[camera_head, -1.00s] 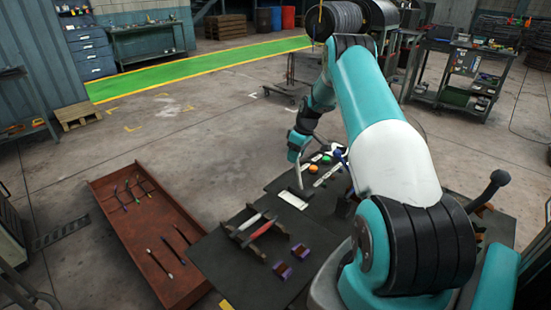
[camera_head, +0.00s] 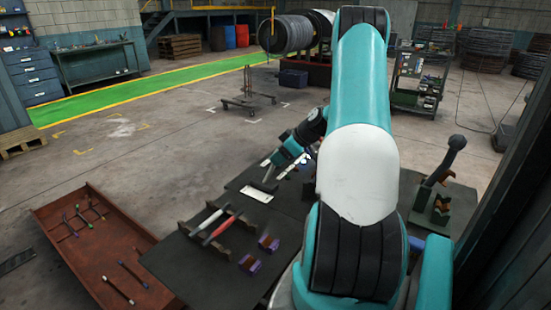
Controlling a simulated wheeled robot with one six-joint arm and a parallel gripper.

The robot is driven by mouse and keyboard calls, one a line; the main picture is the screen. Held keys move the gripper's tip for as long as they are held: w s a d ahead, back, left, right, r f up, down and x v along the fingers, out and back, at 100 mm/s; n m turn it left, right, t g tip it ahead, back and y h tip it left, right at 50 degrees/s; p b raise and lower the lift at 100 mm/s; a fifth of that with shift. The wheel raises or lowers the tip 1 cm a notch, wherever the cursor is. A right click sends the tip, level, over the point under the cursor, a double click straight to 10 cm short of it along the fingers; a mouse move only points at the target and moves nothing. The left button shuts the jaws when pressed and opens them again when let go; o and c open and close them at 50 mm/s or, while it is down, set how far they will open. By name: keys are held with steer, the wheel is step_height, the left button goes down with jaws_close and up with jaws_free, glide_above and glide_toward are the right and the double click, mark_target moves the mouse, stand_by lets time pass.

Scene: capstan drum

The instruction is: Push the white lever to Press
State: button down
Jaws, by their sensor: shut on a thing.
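The white lever (camera_head: 268,174) shows as a small pale stick at the far left part of the dark table (camera_head: 185,262), just behind a white label plate (camera_head: 257,194). Its lettering is too small to read. My gripper (camera_head: 274,164) points down at the lever's upper end and is shut on it. The arm's own bulk hides part of the table to the right of the gripper. The lever's base and its exact tilt are too small to tell.
A rack on the table holds a white rod and a red rod (camera_head: 222,229). A rust-red tray (camera_head: 75,262) with several rods lies left. A large black lever (camera_head: 446,160) stands right. Open floor lies beyond the table.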

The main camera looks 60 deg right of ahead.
steer(key=shift+s+f, duration=0.2)
steer(key=shift+s, duration=0.05)
steer(key=c, duration=0.6)
jaws_free()
steer(key=shift+c, duration=0.2)
steer(key=shift+r, duration=0.1)
steer(key=b+v, duration=0.2)
steer(key=v, duration=1.5)
steer(key=shift+r, duration=0.2)
